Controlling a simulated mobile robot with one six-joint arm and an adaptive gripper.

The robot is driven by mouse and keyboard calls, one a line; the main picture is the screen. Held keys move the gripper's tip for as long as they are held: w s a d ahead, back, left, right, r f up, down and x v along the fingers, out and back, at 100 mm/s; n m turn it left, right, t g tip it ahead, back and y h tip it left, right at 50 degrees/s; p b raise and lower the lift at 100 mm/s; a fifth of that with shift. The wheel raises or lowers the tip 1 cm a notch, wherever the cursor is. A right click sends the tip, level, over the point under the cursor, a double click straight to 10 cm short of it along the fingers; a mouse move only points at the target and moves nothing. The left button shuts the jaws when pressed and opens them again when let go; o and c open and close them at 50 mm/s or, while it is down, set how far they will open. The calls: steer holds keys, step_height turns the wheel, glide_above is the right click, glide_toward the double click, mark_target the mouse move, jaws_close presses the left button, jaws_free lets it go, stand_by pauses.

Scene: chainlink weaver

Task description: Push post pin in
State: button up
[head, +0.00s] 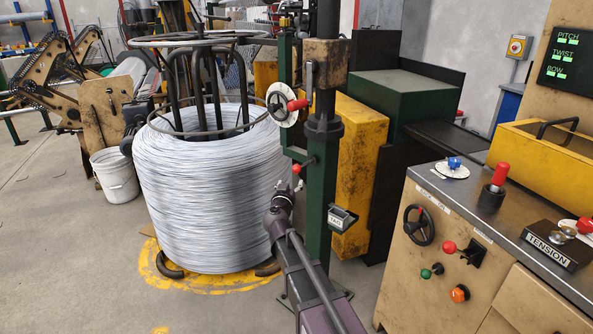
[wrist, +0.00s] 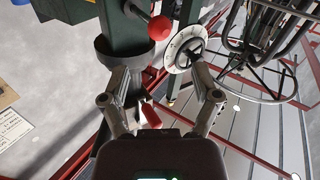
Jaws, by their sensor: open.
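The post pin looks to be the red ball knob (head: 297,168) on a short rod at the side of the green post (head: 320,225). The ball also shows large at the top of the wrist view (wrist: 160,27), with its dark rod running into the post. My gripper (head: 291,184) is just below and left of the ball in the head view. In the wrist view my gripper (wrist: 160,78) is open and empty, its fingers spread, and the ball lies beyond the fingertips. I see no contact. How deep the pin sits in the post cannot be told.
A white dial (head: 283,106) with a red crank handle (head: 298,104) sits above the ball on the post. A large wire coil (head: 200,205) stands close on the left. A control cabinet (head: 465,235) is on the right. Open floor lies at lower left.

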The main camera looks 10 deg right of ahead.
mark_target(295, 171)
steer(key=x, duration=1)
jaws_close()
